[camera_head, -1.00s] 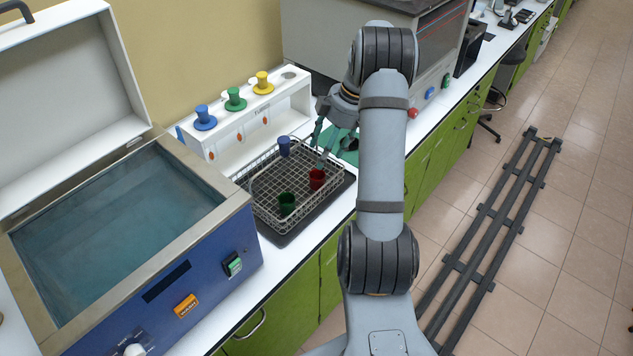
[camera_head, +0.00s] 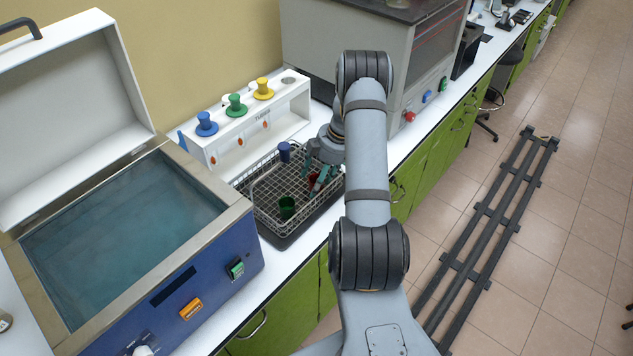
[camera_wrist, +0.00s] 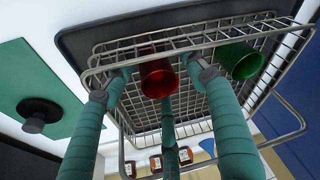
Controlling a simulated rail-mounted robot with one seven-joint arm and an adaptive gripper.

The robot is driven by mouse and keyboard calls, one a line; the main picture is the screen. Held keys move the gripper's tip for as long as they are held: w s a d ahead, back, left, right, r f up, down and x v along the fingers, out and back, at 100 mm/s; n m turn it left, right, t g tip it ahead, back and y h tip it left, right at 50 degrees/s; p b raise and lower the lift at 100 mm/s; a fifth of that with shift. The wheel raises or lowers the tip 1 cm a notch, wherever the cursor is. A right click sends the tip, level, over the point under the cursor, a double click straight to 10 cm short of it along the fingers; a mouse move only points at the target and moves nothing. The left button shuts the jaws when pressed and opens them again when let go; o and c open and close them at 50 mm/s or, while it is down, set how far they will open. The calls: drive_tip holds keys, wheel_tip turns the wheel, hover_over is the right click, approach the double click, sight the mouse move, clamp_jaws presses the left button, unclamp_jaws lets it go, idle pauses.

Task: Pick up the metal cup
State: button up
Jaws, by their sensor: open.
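Three small cups stand in a wire basket (camera_head: 262,212): a blue cup (camera_head: 284,151) at the back, a green cup (camera_head: 287,207) at the front and a red cup (camera_head: 313,181) at the right. The red and green cups look shiny and metallic in the wrist view. My gripper (camera_head: 319,176) is at the right side of the basket, its teal fingers open around the red cup. In the wrist view, the red cup (camera_wrist: 158,79) lies between the spread fingers, and the green cup (camera_wrist: 236,61) is just beyond the right finger. I cannot tell whether any finger touches the red cup.
The basket rests on a dark tray (camera_wrist: 82,42). An open blue bath (camera_head: 120,225) is at the left. A white stand (camera_head: 248,128) with coloured knobs is behind, and a grey machine (camera_head: 425,75) is at the back right. A green mat (camera_wrist: 38,90) lies beside the tray.

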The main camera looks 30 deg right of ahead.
drive_tip(key=shift+c, duration=1.4)
drive_tip(key=c, duration=0.9)
